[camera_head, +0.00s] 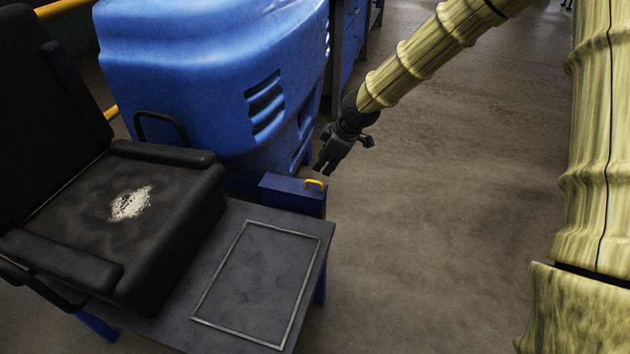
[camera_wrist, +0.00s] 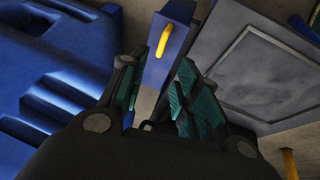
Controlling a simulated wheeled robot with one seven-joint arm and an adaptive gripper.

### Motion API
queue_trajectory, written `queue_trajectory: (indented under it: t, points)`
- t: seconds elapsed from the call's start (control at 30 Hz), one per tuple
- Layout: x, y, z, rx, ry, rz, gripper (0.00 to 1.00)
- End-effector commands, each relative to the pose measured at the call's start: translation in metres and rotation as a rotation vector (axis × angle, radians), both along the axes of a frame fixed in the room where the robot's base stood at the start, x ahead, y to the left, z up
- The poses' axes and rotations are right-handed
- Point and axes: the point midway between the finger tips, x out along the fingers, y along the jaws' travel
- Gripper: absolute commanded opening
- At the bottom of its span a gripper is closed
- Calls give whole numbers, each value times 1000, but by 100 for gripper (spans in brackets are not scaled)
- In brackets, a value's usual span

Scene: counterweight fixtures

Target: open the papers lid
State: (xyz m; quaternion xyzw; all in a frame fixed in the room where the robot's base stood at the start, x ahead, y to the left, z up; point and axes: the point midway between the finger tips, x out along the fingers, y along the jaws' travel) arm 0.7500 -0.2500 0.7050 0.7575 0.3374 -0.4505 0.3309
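A small blue box with a flat lid (camera_head: 285,186) stands at the far right corner of the grey table; I take this to be the papers lid. It looks closed, and its inside is hidden. A yellow handle (camera_head: 315,183) sits on its top near the right end. My gripper (camera_head: 323,167) is just above and behind the handle, apart from it. In the wrist view, my gripper (camera_wrist: 154,72) is open and empty, its fingers either side of the line towards the blue lid (camera_wrist: 179,58) and the yellow handle (camera_wrist: 164,40).
The grey table (camera_head: 225,235) has a framed panel (camera_head: 258,283) on its top. A worn black seat (camera_head: 80,210) stands at the left. A large blue machine body (camera_head: 205,75) rises close behind the box. The floor (camera_head: 430,220) to the right is clear.

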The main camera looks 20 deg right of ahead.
Motion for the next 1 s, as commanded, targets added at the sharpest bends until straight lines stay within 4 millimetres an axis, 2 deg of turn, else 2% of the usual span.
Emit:
queue_trajectory:
  t: [0.3,0.5,0.7,1.0]
  points:
    - [18,11,-49,-1,3,0,32]
    - [28,18,-74,2,3,0,32]
    - [34,21,-86,1,2,1,32]
    - [35,22,-88,2,1,0,32]
